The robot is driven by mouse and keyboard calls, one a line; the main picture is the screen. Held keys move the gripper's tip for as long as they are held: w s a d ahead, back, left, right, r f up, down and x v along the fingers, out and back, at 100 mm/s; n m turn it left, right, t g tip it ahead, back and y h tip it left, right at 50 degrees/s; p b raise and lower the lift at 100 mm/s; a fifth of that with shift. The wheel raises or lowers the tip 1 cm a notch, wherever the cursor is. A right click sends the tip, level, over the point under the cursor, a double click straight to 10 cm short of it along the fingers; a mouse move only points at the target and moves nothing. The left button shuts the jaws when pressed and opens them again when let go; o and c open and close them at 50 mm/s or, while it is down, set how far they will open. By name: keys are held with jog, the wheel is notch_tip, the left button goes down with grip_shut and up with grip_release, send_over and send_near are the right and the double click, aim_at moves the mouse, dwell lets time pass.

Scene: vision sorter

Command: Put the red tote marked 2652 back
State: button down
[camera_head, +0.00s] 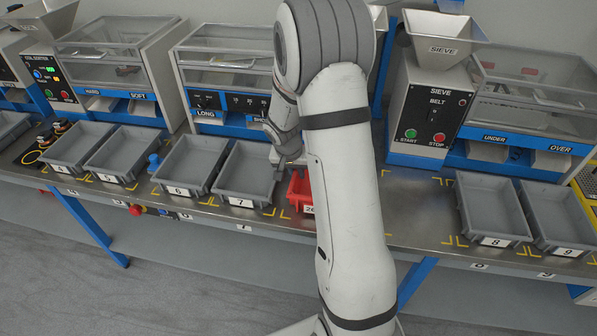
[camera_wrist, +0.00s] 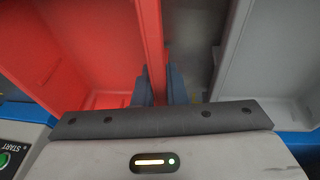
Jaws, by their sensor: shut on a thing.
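The red tote (camera_head: 301,190) stands on the metal bench to the right of grey tote 7, partly hidden behind my arm. Its front label shows only "26"; the rest is hidden. In the wrist view the red tote (camera_wrist: 75,50) fills the left side, and its wall runs between my two blue fingers. My gripper (camera_wrist: 162,80) is shut on this wall. In the head view my gripper (camera_head: 284,168) is at the tote's left edge, mostly hidden by the wrist. I cannot tell whether the tote touches the bench.
Grey tote 7 (camera_head: 273,184) is close on the left; its wall also shows in the wrist view (camera_wrist: 235,50). Grey totes 8 (camera_head: 466,205) and 9 stand at the right. Yellow corner marks surround bench spots. The sieve machine (camera_head: 428,105) stands behind, right of my arm.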

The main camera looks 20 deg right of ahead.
jog(key=c, duration=1.9)
grip_release()
jog(key=shift+f, duration=0.1)
jog(key=shift+c, duration=0.2)
jog(key=o, duration=0.5)
jog(key=shift+c, duration=0.2)
jog(key=v, duration=1.1)
jog(key=s+a+r+n+y, duration=0.1)
jog(key=s+a+r+n, duration=0.1)
jog(key=s, duration=0.5)
jog(key=s+a+r+n+y, duration=0.1)
jog(key=s+a+r+n, duration=0.1)
jog(key=s, duration=0.6)
jog(key=s+a+r+n, duration=0.2)
jog(key=s+a+r, duration=0.1)
jog(key=s+r, duration=0.2)
jog(key=s, duration=0.2)
jog(key=shift+s+a+r+n+t+y+p, duration=0.25)
jog(key=shift+s+n+t+y+p, duration=0.05)
jog(key=shift+t+y+p, duration=0.1)
jog(key=shift+r, duration=0.1)
